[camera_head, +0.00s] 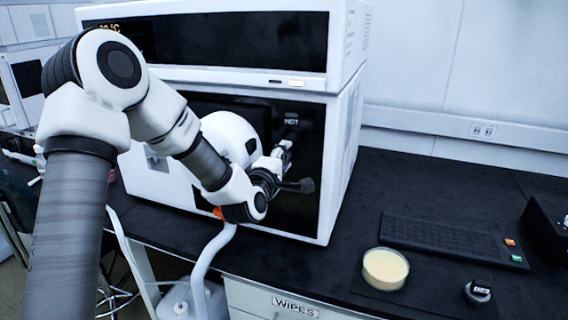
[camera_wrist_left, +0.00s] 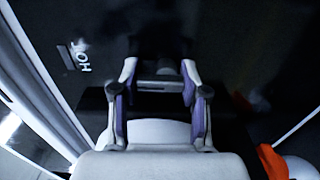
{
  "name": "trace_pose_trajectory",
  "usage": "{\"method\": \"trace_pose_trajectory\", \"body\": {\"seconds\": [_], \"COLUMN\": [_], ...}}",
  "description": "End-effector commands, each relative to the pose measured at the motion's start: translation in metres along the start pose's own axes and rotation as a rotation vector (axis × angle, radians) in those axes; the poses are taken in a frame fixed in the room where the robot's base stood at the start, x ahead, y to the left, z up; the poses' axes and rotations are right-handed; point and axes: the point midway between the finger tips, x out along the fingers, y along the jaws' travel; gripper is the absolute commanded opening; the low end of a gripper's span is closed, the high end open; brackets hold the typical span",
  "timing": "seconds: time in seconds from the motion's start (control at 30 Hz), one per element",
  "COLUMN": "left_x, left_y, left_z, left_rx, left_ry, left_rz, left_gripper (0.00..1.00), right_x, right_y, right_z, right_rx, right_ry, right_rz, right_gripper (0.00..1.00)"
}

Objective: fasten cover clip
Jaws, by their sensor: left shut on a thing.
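My left arm reaches from the left to the dark front panel of the lower instrument (camera_head: 345,150). My left gripper (camera_head: 284,158) is at the right part of that panel, below a small "HOT" label (camera_head: 291,121). In the left wrist view my left gripper (camera_wrist_left: 160,75) has its two purple-padded fingers on either side of a small dark-grey piece (camera_wrist_left: 160,86), likely the cover clip, and is shut on it. The picture is dark there, so I cannot tell whether the clip is fastened. The same label (camera_wrist_left: 80,57) shows upside down in the left wrist view. My right gripper is out of view.
A second instrument unit (camera_head: 250,75) sits on top. On the black bench to the right are a dish with cream contents (camera_head: 385,268), a dark keypad-like panel (camera_head: 450,240) and a small round dark item (camera_head: 478,292). A white tube (camera_head: 208,255) hangs over the front edge.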

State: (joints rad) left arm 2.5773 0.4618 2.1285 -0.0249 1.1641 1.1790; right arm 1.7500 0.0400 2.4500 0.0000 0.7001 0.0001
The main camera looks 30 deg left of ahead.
Motion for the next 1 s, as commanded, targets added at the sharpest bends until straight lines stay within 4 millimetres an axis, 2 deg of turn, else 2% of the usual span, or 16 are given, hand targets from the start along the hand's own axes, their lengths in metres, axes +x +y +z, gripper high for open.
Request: {"method": "trace_pose_trajectory", "body": {"seconds": [0.53, 0.57, 0.6, 0.63, 1.0], "left_x": [0.0005, 0.0005, 0.0005, 0.0005, -0.0053], "left_y": [0.0016, 0.0016, 0.0015, 0.0014, 0.0002], "left_z": [-0.0008, -0.0008, -0.0008, -0.0008, -0.0006], "left_rx": [-0.033, -0.033, -0.033, -0.032, -0.032], "left_ry": [0.002, 0.002, 0.002, 0.002, 0.001], "left_rz": [0.003, 0.003, 0.003, 0.003, 0.0], "left_gripper": [0.1, 0.48, 0.62, 0.71, 0.71], "right_x": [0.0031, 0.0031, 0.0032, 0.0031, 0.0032], "right_y": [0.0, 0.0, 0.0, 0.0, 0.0], "right_z": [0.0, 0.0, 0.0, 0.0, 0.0], "right_rx": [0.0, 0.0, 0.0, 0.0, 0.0], "right_ry": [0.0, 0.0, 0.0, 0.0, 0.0], "right_rz": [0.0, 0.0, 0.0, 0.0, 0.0], "right_gripper": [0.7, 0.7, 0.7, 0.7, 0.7]}}
